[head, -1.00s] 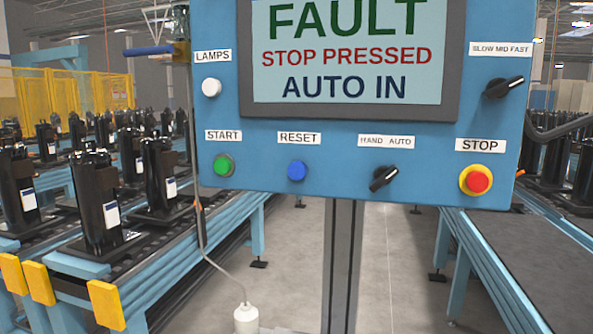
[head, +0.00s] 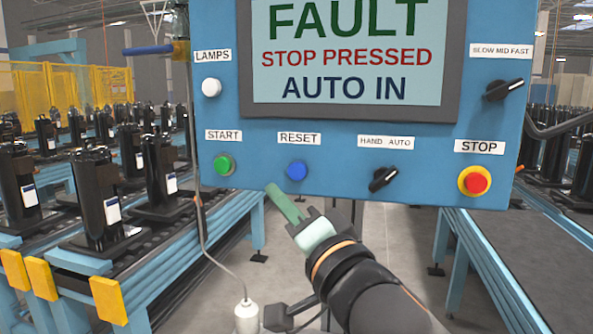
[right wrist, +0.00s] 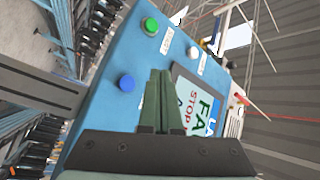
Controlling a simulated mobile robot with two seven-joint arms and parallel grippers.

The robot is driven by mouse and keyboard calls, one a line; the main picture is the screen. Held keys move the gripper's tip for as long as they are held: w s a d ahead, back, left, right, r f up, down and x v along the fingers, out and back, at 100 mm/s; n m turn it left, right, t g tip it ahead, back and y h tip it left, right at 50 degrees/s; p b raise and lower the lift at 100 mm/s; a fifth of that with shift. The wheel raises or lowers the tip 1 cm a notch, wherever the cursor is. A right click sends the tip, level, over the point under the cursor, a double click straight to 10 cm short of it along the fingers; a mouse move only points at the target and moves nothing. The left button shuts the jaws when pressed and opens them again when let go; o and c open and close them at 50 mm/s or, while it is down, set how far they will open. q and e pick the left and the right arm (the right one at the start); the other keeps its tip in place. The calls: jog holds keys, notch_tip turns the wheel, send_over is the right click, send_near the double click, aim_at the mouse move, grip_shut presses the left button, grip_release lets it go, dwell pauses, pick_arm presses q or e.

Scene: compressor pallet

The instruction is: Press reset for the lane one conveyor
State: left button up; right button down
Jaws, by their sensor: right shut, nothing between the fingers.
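The blue RESET button (head: 297,171) sits on the blue control panel (head: 340,188), under its RESET label, between the green START button (head: 224,165) and the HAND/AUTO switch (head: 384,179). My right gripper (head: 272,190) is shut and empty, its green fingers pointing up and left, below and left of the RESET button in the head view. In the right wrist view the shut fingers (right wrist: 160,75) show in front of the panel, with the blue button (right wrist: 127,84) to their left. I see no contact with the button. My left gripper is out of view.
The screen (head: 350,50) reads FAULT, STOP PRESSED, AUTO IN. The red STOP button (head: 477,182) on its yellow ring is at the panel's lower right. A cable with a white pendant (head: 246,317) hangs at left. Conveyors with black compressors (head: 95,200) stand at left.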

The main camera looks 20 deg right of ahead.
aim_at(298, 180)
jog(key=shift+r, duration=0.2)
jog(key=shift+w+d, duration=0.85)
jog(key=shift+w, duration=0.35)
jog(key=shift+w+d, duration=0.8)
jog(key=shift+w, duration=0.4)
jog(key=shift+w+d, duration=0.85)
jog(key=shift+w, duration=0.35)
jog(key=shift+w+d, duration=0.1)
jog(key=shift+w, duration=0.05)
jog(key=shift+w+d, duration=0.15)
jog(key=shift+w, duration=0.05)
jog(key=shift+w+d, duration=0.3)
jog(key=shift+w, duration=0.15)
dwell(0.5)
jog(key=shift+s+a, duration=0.5)
jog(key=shift+s, duration=0.3)
